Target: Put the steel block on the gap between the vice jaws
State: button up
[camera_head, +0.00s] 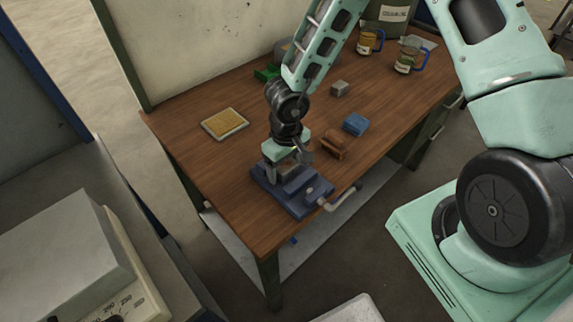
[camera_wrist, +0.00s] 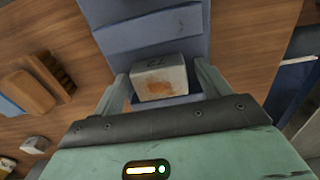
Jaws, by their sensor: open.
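The steel block (camera_wrist: 160,78) is grey with a rust patch and a dark mark. In the wrist view it sits over the blue vice (camera_wrist: 150,28), between my gripper's two fingers. The vice (camera_head: 305,196) stands at the table's near edge, its handle toward the right. My gripper (camera_head: 288,160) points down over the vice. Its fingers (camera_wrist: 165,85) are open, one on each side of the block, with little space beside it. The jaw gap under the block is mostly hidden, so I cannot tell how fully the block rests on it.
On the wooden table (camera_head: 190,160) are a brown brush (camera_head: 335,147) and a blue box (camera_head: 355,124) right of the vice, a small grey block (camera_head: 340,88), a yellow pad (camera_head: 224,124) and a green item (camera_head: 267,73). Two mugs (camera_head: 407,60) stand at the back right.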

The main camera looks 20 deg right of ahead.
aim_at(286, 166)
notch_tip(286, 166, up, 12)
jog(key=p, duration=0.3)
jog(key=s+a+r+n+t+y, duration=0.3)
jog(key=a+r+y, duration=0.2)
jog(key=a+r, duration=0.75)
jog(key=s+d+r+g+h, duration=0.1)
jog(key=s+d+h, duration=0.1)
jog(key=s, duration=0.6)
jog(key=s+d+r+n+g+h, duration=0.1)
jog(key=s+d, duration=0.3)
jog(key=s, duration=0.5)
jog(key=shift+r+g+h, duration=0.4)
jog(key=shift+g+h, duration=0.1)
jog(key=shift+h, duration=0.2)
jog(key=shift+d, duration=0.1)
notch_tip(286, 166, down, 7)
jog(key=b, duration=0.7)
